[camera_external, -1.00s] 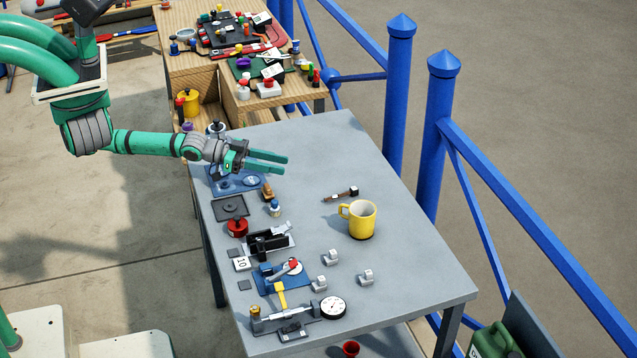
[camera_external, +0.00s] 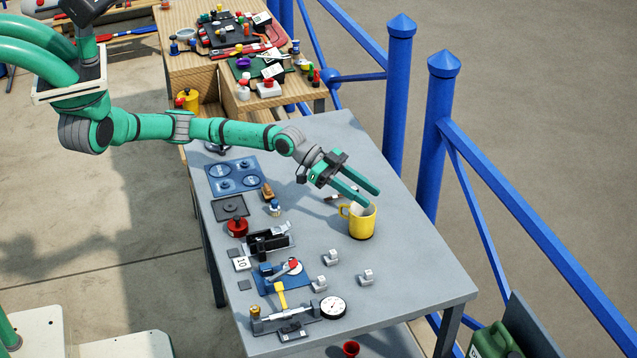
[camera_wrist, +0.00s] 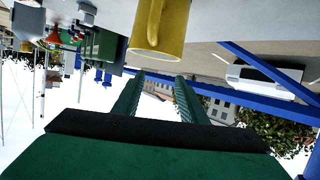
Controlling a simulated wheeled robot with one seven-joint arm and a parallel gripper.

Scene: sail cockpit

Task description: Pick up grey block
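Three small light-grey blocks stand on the grey table: one grey block (camera_external: 330,257) nearest the mug, one (camera_external: 319,283) at front left and one (camera_external: 366,277) at the right. My gripper (camera_external: 372,198) is open and empty, above the yellow mug (camera_external: 359,224) and farther back than the blocks. The wrist view shows its two green fingers (camera_wrist: 159,76) apart, with the yellow mug (camera_wrist: 160,27) beyond their tips. I cannot make out the grey blocks in the wrist view.
The table (camera_external: 420,265) is bare to the right of the blocks. Along its left side lie a blue plate (camera_external: 235,172), a red knob (camera_external: 237,227), a black holder (camera_external: 268,240), a clamp (camera_external: 281,277) and a dial gauge (camera_external: 333,306).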

